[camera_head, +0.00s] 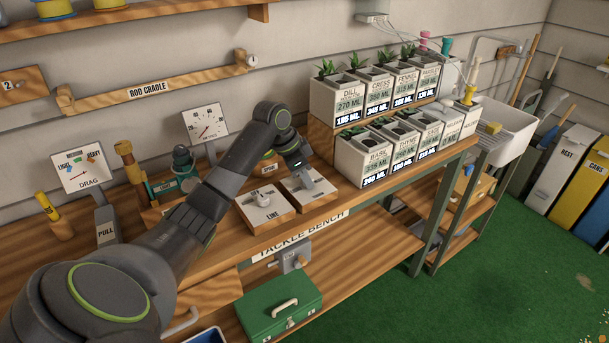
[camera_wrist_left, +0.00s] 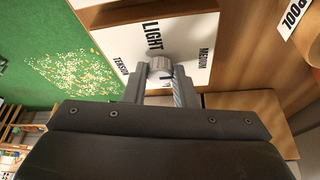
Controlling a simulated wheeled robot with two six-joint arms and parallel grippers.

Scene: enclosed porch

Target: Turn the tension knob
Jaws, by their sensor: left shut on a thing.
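The tension knob (camera_wrist_left: 158,67) is a small grey round knob on a white plate (camera_wrist_left: 120,50) lettered LIGHT, MEDIUM and TENSION in the left wrist view. My left gripper (camera_wrist_left: 161,78) is shut on it, one finger on each side. In the head view my left arm reaches over the bench, and the left gripper (camera_head: 305,183) is over the right-hand of two wooden blocks with white tops; there it mostly hides the knob. Which mark the knob points to cannot be told. My right gripper is not in view.
A second knob block (camera_head: 263,205) lettered LINE sits just left of it. Two dial gauges, one marked DRAG (camera_head: 84,168) and one further right (camera_head: 205,123), stand behind. Labelled planters (camera_head: 365,165) are close on the right. A green box (camera_head: 280,307) sits on the lower shelf.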

